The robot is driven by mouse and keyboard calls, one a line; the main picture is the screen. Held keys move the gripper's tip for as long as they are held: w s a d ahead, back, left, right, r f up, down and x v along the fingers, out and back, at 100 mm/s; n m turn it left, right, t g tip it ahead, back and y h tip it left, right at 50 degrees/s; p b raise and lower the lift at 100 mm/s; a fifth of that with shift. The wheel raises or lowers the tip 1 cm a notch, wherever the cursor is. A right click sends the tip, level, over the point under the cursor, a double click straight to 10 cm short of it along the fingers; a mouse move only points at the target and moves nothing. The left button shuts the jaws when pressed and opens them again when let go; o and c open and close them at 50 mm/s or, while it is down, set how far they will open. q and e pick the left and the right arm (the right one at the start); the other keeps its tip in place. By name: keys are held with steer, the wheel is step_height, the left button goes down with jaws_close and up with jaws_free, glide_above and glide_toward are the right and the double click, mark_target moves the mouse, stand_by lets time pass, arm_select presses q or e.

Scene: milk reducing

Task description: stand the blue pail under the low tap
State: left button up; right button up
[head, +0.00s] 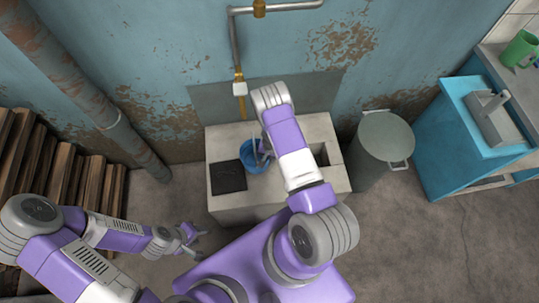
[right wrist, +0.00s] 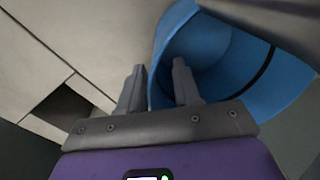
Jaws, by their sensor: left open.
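The blue pail (head: 254,157) stands on a pale concrete block (head: 231,205), under or close to the low tap (head: 240,90), which has a brass spout. My right arm partly covers the pail. My right gripper (head: 264,149) is at the pail's right rim. In the right wrist view, its two fingers (right wrist: 158,88) are apart, one over the pail's inside and one outside, with the blue wall (right wrist: 275,85) between them. Whether they press on the wall cannot be told. My left gripper (head: 193,236) is open and empty, low left of the block.
A grey lidded bin (head: 383,140) and a blue cabinet (head: 470,130) stand to the right. Wooden slats (head: 85,185) are at the left.

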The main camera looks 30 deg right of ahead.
arm_select(q)
steer(key=shift+f, duration=0.15)
arm_select(e)
steer(key=shift+f, duration=0.5)
jaws_close()
steer(key=shift+a, duration=0.1)
steer(key=shift+s+a, duration=0.45)
steer(key=shift+s, duration=0.1)
steer(key=shift+s+a, duration=0.1)
steer(key=shift+s, duration=0.2)
arm_select(q)
steer(key=shift+s+d, duration=0.25)
steer(key=shift+d, duration=0.1)
